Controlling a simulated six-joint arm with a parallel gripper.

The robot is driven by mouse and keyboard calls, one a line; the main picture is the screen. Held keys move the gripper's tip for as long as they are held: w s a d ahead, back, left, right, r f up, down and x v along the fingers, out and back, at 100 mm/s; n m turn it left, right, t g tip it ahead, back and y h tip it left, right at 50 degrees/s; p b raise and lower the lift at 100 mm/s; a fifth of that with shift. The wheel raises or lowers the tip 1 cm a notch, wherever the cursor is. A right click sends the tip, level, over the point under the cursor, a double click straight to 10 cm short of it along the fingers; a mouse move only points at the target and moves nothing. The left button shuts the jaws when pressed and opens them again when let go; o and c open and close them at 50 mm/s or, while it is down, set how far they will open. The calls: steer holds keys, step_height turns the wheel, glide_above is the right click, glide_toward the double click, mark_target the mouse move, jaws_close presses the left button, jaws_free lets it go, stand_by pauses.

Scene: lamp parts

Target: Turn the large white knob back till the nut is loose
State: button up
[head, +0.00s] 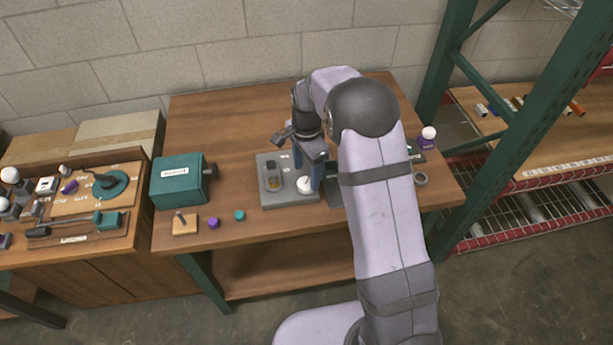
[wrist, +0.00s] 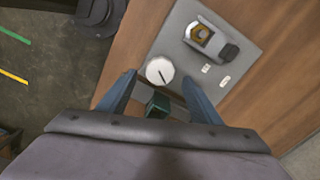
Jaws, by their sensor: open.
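The large white knob (head: 306,184) sits at the front right corner of a grey plate (head: 268,195) on the table. In the wrist view the knob (wrist: 160,71) is round, with a dark line across its top. My gripper (head: 318,172) is above the plate, close to the knob. In the wrist view the blue fingers of my gripper (wrist: 160,80) are apart, with the knob between and beyond their tips; I see no contact. The nut (wrist: 202,32), brass-coloured, shows in a grey holder on the same plate.
A teal box (head: 181,180) stands left of the plate. A wooden block with a peg (head: 184,222), a purple cap (head: 213,223) and a teal cap (head: 239,215) lie near the front edge. A green shelf post (head: 446,70) rises at right. Table behind the plate is clear.

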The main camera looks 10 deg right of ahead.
mark_target(306, 182)
steer(key=shift+f+p, duration=0.45)
steer(key=shift+f, duration=1.4)
steer(key=c, duration=1.1)
